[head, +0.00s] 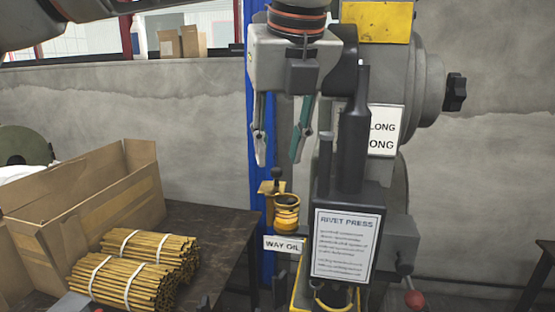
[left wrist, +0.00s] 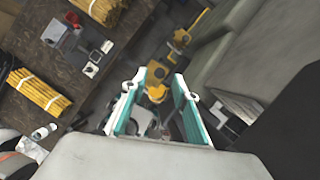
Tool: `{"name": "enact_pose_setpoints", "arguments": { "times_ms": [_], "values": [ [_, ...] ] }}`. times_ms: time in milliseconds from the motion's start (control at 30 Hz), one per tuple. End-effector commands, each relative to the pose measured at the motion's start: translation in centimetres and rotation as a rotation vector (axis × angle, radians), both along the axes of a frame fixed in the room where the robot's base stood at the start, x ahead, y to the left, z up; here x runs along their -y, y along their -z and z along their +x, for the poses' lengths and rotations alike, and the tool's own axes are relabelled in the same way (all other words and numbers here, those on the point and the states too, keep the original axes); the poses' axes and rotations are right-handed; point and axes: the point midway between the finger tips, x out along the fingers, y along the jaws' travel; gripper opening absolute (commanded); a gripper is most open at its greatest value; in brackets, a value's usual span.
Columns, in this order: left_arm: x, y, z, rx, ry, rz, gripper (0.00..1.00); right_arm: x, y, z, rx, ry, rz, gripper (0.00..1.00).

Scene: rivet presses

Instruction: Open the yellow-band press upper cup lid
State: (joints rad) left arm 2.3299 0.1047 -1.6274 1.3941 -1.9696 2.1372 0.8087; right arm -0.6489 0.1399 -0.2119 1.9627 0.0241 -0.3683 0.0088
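The rivet press (head: 350,130) is grey with a yellow block (head: 376,22) near its top. A yellow ringed cup (head: 286,214) stands at its left side above a "WAY OIL" label (head: 283,244). A flat brass-yellow piece (head: 268,187) with a dark knob (head: 277,173) sits at the cup's upper left; whether it is the cup's lid, and open or shut, I cannot tell. My left gripper (head: 279,161) points down above the cup, open and empty, its fingers apart from it. Yellow parts (left wrist: 181,38) show beyond the fingers (left wrist: 156,88) in the left wrist view. My right gripper is not in view.
A dark table (head: 213,226) at left holds an open cardboard box (head: 125,200) and bundles of yellow rods (head: 125,284). A blue post (head: 268,264) stands behind the cup. The press has a "RIVET PRESS" sign (head: 345,244) and a red-knobbed lever (head: 414,299).

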Motion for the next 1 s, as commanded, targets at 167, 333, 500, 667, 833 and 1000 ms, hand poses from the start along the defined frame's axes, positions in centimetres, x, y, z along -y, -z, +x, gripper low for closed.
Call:
{"name": "enact_pose_setpoints", "arguments": {
  "times_ms": [167,333,500,667,833,1000],
  "values": [
    [0.5,-3.7,-1.4,0.004,-0.002,-0.001,0.29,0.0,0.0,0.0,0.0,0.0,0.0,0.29],
    [0.7,-6.3,-2.5,0.002,-0.003,0.0,0.29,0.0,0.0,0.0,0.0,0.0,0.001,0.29],
    [0.9,-7.7,-3.1,0.001,-0.002,0.0,0.29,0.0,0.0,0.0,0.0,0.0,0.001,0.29],
    [0.9,-8.1,-3.2,-0.001,-0.001,0.0,0.29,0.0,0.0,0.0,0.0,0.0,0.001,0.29],
    [0.9,-8.1,-3.2,-0.001,-0.001,0.0,0.29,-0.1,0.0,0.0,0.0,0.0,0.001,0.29],
    [0.9,-8.1,-3.2,0.0,-0.001,0.0,0.29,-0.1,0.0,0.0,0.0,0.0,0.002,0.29]
  ]
}}
